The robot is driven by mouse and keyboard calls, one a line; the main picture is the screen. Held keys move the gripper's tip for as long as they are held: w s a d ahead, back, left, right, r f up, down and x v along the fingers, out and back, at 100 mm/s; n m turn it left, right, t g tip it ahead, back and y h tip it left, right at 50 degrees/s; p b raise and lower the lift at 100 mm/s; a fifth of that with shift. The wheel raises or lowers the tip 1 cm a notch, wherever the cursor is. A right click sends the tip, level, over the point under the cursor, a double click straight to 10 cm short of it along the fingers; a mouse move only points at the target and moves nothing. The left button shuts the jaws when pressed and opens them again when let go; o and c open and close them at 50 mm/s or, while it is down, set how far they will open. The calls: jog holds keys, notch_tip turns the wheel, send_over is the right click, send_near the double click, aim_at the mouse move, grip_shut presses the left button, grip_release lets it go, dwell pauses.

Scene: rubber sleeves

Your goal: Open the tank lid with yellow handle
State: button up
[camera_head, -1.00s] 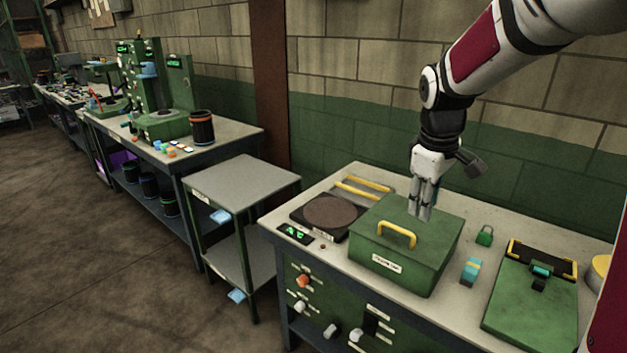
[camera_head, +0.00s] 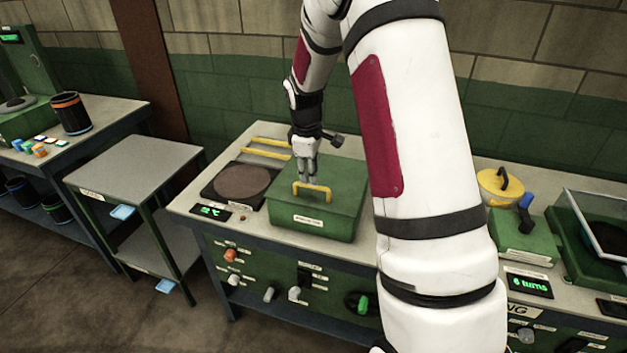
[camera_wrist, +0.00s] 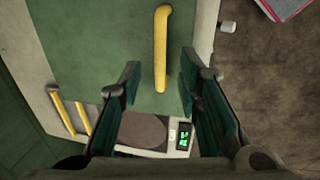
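The green tank (camera_head: 318,205) stands on the workbench with its flat green lid (camera_head: 338,179) shut. A yellow bar handle (camera_head: 312,189) sits on the lid near its front edge. My gripper (camera_head: 308,178) points down just above and behind the handle in the head view. In the wrist view my gripper (camera_wrist: 158,85) is open, its two dark green fingers wide apart. The yellow handle (camera_wrist: 161,50) runs lengthwise in the gap's line, mostly beyond the fingertips. Nothing is between the finger pads. The exact height above the lid is hard to tell.
A round dark hotplate (camera_head: 243,181) with a green display (camera_head: 211,211) lies left of the tank, with yellow rails (camera_head: 264,148) behind it. A grey side cart (camera_head: 137,165) stands further left. A yellow-lidded pot (camera_head: 500,186) is at the right. My arm hides the bench right of the tank.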

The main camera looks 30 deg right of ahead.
aim_at(313, 187)
jog(key=shift+w+d+f, duration=0.15)
jog(key=shift+d+f, duration=0.05)
jog(key=shift+f, duration=0.85)
jog(key=shift+w+d+f, duration=0.1)
jog(key=shift+d+f, duration=0.05)
jog(key=shift+f, duration=0.9)
grip_shut()
